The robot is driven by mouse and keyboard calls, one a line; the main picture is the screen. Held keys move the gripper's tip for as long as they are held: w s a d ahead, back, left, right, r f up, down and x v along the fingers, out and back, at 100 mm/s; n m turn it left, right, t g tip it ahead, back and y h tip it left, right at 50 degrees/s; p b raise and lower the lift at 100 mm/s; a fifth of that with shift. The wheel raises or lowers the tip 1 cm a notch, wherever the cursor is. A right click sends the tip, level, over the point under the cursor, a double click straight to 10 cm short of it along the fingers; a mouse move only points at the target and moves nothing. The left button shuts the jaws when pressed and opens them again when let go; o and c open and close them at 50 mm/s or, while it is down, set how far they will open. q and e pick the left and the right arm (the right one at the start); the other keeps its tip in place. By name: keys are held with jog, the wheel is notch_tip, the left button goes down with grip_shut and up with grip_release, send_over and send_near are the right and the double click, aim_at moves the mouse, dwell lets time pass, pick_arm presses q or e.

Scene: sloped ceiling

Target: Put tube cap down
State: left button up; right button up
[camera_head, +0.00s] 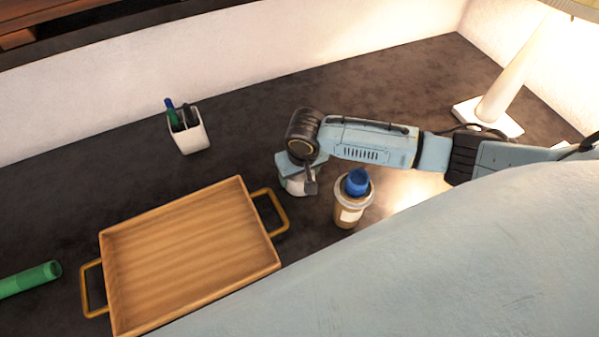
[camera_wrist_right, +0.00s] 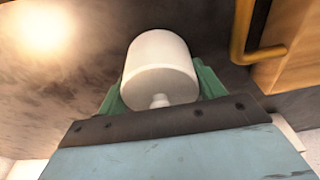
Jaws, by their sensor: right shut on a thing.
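My right gripper (camera_head: 309,188) reaches down over the dark tabletop, between the wooden tray and a brown cup. In the right wrist view its green fingers are shut on a white cylindrical piece with a small knob (camera_wrist_right: 158,68), which I take for the tube cap. In the head view the cap (camera_head: 295,185) is partly hidden by the gripper. I cannot tell whether it touches the table. A green tube (camera_head: 30,278) lies at the left edge, its right end showing as a round opening. My left gripper is out of view.
The wooden tray (camera_head: 190,255) with brass handles is empty. The brown cup (camera_head: 348,212) with a blue top stands close to the right of the gripper. A white pen holder (camera_head: 190,137) stands behind the tray. A lamp (camera_head: 490,115) is at right.

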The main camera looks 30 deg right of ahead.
aim_at(302, 175)
jog(key=shift+f, duration=0.2)
jog(key=shift+f, duration=0.25)
jog(key=o, duration=0.9)
jog(key=shift+o, duration=0.2)
jog(key=shift+r, duration=0.1)
jog(key=shift+r, duration=0.3)
jog(key=r, duration=0.4)
jog(key=s+r+p, duration=0.1)
jog(key=r, duration=0.3)
jog(key=r+p, duration=0.1)
jog(key=r, duration=0.3)
jog(key=shift+s, duration=0.4)
